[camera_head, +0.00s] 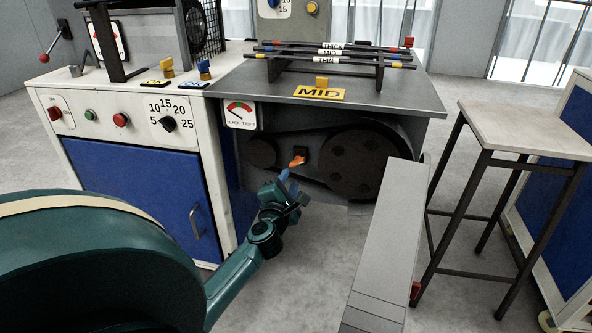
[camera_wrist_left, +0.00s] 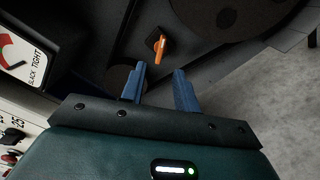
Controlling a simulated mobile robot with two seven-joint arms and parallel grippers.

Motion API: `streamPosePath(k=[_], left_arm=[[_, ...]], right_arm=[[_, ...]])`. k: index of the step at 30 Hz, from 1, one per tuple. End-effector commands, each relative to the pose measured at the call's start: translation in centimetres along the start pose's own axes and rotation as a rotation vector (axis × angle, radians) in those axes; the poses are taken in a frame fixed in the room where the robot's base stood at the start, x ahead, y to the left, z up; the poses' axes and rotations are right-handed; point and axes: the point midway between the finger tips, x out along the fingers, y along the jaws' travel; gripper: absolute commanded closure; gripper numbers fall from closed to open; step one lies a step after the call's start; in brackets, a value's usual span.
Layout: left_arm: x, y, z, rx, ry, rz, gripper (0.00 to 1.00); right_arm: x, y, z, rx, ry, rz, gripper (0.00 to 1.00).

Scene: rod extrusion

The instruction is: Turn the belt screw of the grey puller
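The grey puller (camera_head: 420,101) stands in the middle of the head view, with its lower side open on a dark belt and wheels (camera_head: 362,163). The belt screw (camera_head: 298,161) has an orange handle and sits between the two wheels. It also shows in the left wrist view (camera_wrist_left: 160,47), just beyond the fingertips. My left gripper (camera_head: 284,175) is just below and left of the screw, apart from it. Its two blue fingers (camera_wrist_left: 158,82) are spread with nothing between them. A slack/tight gauge (camera_head: 240,114) is on the puller's front left. My right gripper is not in view.
A long grey panel (camera_head: 390,235) projects towards me right of the wheels. A stool (camera_head: 525,128) stands further right. A white and blue cabinet (camera_head: 135,190) with knobs stands left. Rods (camera_head: 335,55) lie on a rack on top, behind a yellow MID sign (camera_head: 320,93).

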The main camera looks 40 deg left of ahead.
Motion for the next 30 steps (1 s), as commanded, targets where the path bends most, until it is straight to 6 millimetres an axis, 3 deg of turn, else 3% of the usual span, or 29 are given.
streamPosePath(k=[6, 12, 25, 30], left_arm=[[4.7, -0.2, -0.1, 0.001, -0.002, 0.003, 0.69], [7.3, -0.2, -0.1, 0.002, -0.002, 0.001, 0.69], [8.1, 0.0, 0.0, 0.003, -0.001, 0.000, 0.70], [8.1, -0.1, 0.0, 0.003, -0.001, 0.000, 0.84]], right_arm=[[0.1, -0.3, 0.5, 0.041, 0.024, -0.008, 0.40], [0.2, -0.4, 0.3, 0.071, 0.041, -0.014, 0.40], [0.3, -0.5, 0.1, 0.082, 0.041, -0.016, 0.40], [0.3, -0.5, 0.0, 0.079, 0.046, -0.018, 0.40]])
